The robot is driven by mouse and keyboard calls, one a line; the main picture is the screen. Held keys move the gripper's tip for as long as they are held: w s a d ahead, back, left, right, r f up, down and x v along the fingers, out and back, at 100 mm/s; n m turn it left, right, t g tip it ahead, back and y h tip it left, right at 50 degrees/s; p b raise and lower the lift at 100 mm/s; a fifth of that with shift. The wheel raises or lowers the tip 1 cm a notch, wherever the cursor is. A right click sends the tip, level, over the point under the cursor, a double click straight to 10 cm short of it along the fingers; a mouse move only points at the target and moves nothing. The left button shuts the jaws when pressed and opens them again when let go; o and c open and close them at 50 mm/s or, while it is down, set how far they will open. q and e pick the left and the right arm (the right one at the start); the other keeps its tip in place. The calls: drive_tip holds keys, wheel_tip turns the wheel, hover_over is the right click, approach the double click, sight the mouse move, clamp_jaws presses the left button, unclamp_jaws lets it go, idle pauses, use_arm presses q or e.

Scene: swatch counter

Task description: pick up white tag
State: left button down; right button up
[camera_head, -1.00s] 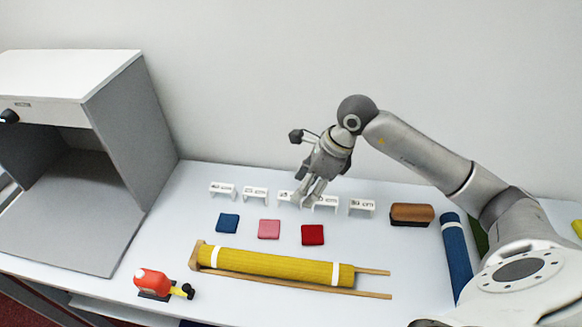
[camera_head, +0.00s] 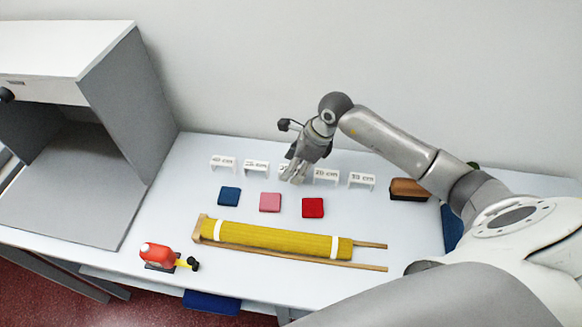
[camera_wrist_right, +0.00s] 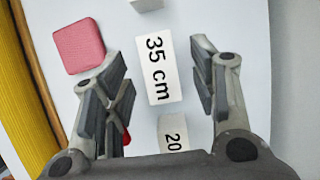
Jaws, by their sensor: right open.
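Several small white tags with black print stand in a row on the counter. In the head view my right gripper (camera_head: 293,178) covers most of this middle tag (camera_head: 283,168). The 20 cm tag (camera_head: 326,176) is just right of the gripper; it also shows at the bottom of the wrist view (camera_wrist_right: 173,134). Other tags (camera_head: 223,162) (camera_head: 256,167) (camera_head: 361,180) stand to both sides. My left gripper is out of view.
Blue (camera_head: 229,196), pink (camera_head: 270,202) and red (camera_head: 313,207) swatches lie in front of the tags. A yellow roll (camera_head: 275,240) rests on a wooden rack. A brown block (camera_head: 408,189) is at right, a red tool (camera_head: 160,254) front left, a grey cabinet (camera_head: 125,110) left.

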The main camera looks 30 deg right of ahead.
drive_tip(key=shift+x, duration=1.05)
drive_tip(key=c, duration=0.9)
drive_tip(key=shift+o, duration=0.2)
